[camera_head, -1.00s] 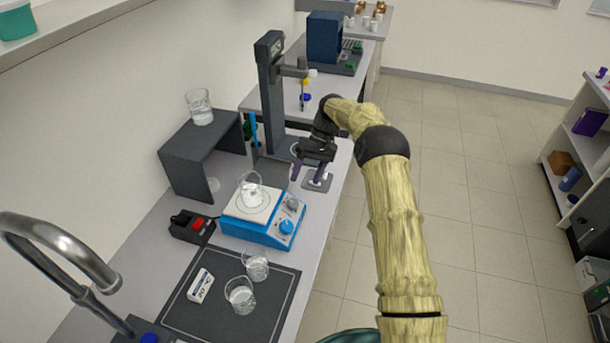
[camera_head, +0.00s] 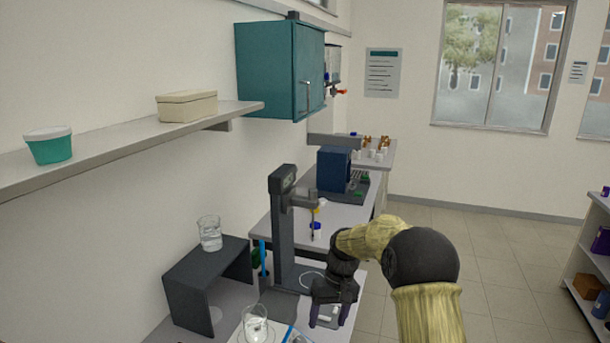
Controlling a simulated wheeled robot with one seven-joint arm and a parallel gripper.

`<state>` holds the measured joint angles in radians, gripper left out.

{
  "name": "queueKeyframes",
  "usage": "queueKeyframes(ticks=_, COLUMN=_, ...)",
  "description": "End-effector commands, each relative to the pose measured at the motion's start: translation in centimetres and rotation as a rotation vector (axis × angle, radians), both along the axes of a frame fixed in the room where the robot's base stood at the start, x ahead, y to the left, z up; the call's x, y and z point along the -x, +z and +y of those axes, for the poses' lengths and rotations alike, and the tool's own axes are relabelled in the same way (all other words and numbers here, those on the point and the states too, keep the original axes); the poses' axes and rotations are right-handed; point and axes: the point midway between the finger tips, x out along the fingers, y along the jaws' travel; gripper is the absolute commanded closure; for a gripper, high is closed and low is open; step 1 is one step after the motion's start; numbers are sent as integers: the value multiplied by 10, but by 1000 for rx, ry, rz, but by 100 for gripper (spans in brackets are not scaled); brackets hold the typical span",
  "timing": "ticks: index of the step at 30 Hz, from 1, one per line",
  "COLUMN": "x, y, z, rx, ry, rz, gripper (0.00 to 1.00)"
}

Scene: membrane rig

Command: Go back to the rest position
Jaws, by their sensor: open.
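My gripper (camera_head: 328,318) is at the lower middle of the head view, at the end of my arm. It points down over the bench, in front of the dark rig stand (camera_head: 282,225). Its jaws are apart, and I see nothing held between them. A white flat piece (camera_head: 334,312) lies just behind the fingers on the bench. A beaker (camera_head: 255,325) stands on the stirrer's white plate to the left of the gripper, apart from it.
A dark riser (camera_head: 192,296) with a beaker (camera_head: 210,233) on top stands at the left. A shelf (camera_head: 110,139) and a teal cabinet (camera_head: 279,68) hang above. A blue box (camera_head: 333,168) stands further back. The floor (camera_head: 489,245) at the right is clear.

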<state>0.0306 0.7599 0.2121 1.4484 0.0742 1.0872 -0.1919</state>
Motion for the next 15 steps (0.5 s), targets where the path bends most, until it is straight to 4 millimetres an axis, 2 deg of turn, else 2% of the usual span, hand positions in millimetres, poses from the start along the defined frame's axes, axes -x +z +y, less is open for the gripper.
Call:
queueKeyframes(ticks=8, x=66, y=14, z=-33, rx=98, ry=-90, rz=-122, gripper=37)
queueKeyframes(ticks=15, x=134, y=17, z=-62, rx=152, ry=-178, rz=-228, gripper=37)
